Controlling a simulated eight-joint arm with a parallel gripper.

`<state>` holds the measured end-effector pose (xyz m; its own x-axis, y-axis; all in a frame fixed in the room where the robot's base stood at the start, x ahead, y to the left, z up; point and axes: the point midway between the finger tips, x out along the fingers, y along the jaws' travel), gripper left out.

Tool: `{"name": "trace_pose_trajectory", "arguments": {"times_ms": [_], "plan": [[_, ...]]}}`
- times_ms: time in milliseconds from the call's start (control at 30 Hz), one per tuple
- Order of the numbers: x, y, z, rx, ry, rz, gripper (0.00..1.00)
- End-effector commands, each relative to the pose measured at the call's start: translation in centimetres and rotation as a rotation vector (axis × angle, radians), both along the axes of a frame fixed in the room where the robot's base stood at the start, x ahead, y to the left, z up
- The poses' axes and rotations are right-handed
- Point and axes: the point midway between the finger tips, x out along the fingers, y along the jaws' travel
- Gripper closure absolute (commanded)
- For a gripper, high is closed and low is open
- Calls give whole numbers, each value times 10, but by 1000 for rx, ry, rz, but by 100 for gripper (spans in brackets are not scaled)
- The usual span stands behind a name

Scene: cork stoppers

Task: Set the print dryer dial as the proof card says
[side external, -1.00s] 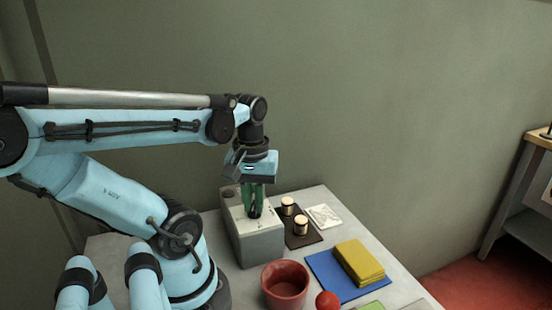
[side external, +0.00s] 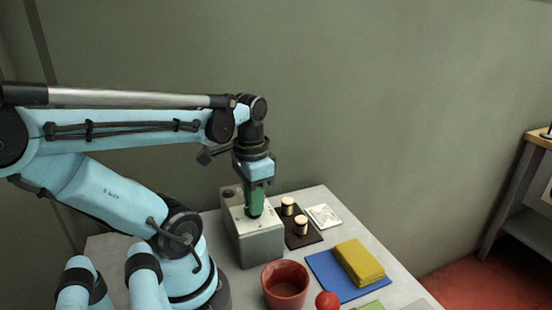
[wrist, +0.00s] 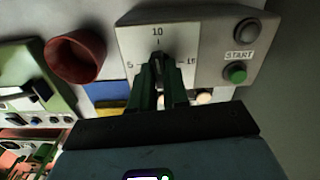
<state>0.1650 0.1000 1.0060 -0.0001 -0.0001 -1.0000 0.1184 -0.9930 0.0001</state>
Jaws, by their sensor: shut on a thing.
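The print dryer is a grey box (side external: 262,246) with a pale top panel. In the wrist view its panel (wrist: 133,42) shows marks 5 at left, 10 at the top and 15 at right. The small black dial (wrist: 157,60) sits between these marks, partly covered by the fingers; its exact pointing is hard to tell. My gripper (wrist: 158,80) is shut on the dial, pointing down in the side view (side external: 255,212). A green START button (wrist: 236,73) is beside it. A white card (side external: 323,216), possibly the proof card, lies behind; its content is unreadable.
Two pale-topped cylinders (side external: 301,226) stand on a dark mat (side external: 303,242) right of the box.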

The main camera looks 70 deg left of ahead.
Motion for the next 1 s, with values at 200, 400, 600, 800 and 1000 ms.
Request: {"name": "trace_pose_trajectory", "arguments": {"times_ms": [200,400,600,800,1000], "plan": [[0,0,-1,0,-1,-204,100],[0,0,-1,0,-1,-394,100],[0,0,-1,1,-1,-584,100],[0,0,-1,1,-1,-774,100],[0,0,-1,1,-1,-963,100]]}}
